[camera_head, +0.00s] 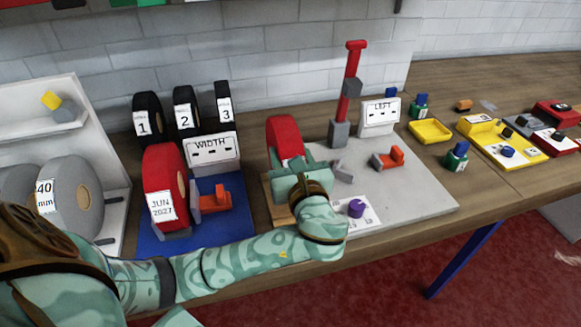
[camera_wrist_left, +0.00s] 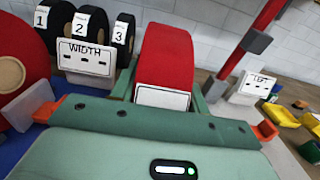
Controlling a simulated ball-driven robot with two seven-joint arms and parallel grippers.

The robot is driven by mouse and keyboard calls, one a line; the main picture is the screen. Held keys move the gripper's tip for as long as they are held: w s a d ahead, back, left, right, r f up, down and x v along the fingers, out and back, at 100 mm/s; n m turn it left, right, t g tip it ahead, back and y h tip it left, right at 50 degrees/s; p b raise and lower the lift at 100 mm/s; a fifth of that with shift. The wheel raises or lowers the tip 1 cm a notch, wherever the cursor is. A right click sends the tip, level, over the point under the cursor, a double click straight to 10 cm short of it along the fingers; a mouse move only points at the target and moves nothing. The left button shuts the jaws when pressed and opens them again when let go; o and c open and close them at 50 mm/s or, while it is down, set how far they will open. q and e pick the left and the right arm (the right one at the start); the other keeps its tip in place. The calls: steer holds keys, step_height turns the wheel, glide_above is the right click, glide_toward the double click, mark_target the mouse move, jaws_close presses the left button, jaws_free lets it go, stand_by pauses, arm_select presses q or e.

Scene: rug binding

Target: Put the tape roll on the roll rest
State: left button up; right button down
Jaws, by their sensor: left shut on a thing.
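A red tape roll (camera_head: 283,135) with a white label stands near the left end of a pale grey board (camera_head: 415,195). My left gripper (camera_head: 299,172) is shut on it; in the left wrist view the roll (camera_wrist_left: 166,55) sits between its two fingers. The gripper and wrist hide the roll's lower part, so I cannot tell whether it is touching something below. A wood-coloured piece (camera_head: 274,200) shows partly beside the gripper. I cannot tell for sure which piece is the roll rest. My right gripper is not in view.
Left of the board, a larger red roll (camera_head: 160,180) marked JUN 2027 stands on a blue base (camera_head: 228,235) by a WIDTH sign (camera_head: 212,152). A yellow tray (camera_head: 430,131) lies to the right.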

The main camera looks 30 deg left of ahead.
arm_select(q)
step_height(320, 180, down, 2)
steer(key=shift+f+b, duration=0.25)
steer(key=shift+b, duration=0.1)
steer(key=o, duration=1.3)
steer(key=shift+f, duration=0.15)
steer(key=shift+o, duration=0.2)
steer(key=p+v, duration=0.2)
steer(key=v, duration=1)
steer(key=shift+s, duration=0.1)
